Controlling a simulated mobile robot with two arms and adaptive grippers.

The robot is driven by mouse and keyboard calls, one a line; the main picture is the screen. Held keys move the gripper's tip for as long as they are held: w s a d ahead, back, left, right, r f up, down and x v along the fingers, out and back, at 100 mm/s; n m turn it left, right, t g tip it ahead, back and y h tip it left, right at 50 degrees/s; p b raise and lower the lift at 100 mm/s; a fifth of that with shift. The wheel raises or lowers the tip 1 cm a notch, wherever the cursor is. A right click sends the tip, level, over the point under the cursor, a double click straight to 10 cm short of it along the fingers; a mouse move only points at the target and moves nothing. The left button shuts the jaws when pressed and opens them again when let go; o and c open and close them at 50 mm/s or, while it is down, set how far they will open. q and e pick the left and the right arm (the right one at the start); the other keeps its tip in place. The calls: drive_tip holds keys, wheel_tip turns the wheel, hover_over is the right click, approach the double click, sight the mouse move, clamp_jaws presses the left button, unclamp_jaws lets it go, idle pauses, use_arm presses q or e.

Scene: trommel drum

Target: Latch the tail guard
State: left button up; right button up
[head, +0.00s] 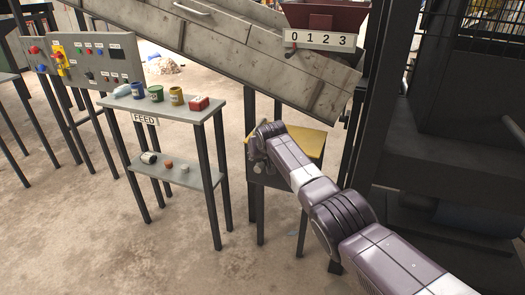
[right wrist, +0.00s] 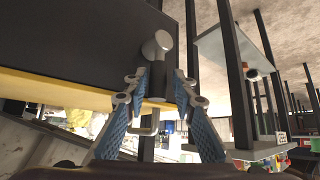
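A dark box with a yellow top (head: 312,140) stands under the low end of the trommel; I cannot tell for certain whether it is the tail guard. A round grey knob (head: 259,168) sticks out of its dark front. My right gripper (head: 254,143) is at the box's left upper edge, just above the knob, partly hidden by its own wrist. In the right wrist view its two blue-padded fingers (right wrist: 160,88) stand apart, with a grey knob on a stem (right wrist: 156,45) just past the tips. My left gripper is out of view.
The sloped trommel housing (head: 235,50) is above, with a counter sign (head: 320,39) at its end. A FEED table (head: 180,108) with jars and a red box stands left of the gripper. A control panel (head: 85,55) is further left. Dark machinery (head: 450,110) fills the right. Front floor is clear.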

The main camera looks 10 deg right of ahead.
drive_tip(key=v, duration=1.1)
drive_tip(key=shift+s, duration=0.15)
idle(0.4)
